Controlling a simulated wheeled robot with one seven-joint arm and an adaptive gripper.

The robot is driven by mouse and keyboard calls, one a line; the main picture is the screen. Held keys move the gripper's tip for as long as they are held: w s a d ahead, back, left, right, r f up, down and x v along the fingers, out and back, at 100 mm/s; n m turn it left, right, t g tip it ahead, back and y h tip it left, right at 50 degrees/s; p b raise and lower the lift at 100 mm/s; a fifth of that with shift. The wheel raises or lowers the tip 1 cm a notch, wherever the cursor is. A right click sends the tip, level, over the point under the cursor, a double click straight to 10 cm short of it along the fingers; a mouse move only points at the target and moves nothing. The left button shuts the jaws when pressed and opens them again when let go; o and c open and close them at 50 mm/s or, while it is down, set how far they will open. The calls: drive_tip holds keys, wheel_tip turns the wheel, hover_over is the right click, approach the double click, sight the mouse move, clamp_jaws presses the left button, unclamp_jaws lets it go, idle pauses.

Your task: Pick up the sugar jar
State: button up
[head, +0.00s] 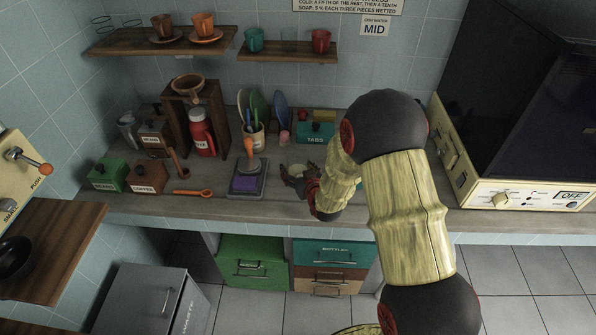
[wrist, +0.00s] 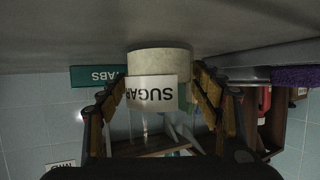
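The sugar jar (wrist: 160,63) is a pale cylinder with a white label reading "SUGAR", upside down in the wrist view. It stands at the counter surface between the two fingers of my gripper (wrist: 160,86). One finger is on each side, close to the jar; I see no clear grip on it. In the head view my gripper (head: 299,178) is low over the counter, right of the scale, and a small pale part of the jar (head: 298,168) shows beside it. My arm hides much of that spot.
The teal TABS box (head: 316,132) and a utensil crock (head: 252,139) stand behind. An orange spoon (head: 193,192) lies farther left. A large cream appliance (head: 520,193) is at the right.

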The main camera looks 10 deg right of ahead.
drive_tip(key=c, duration=1.1)
drive_tip(key=shift+c, duration=0.2)
drive_tip(key=shift+r, duration=0.2)
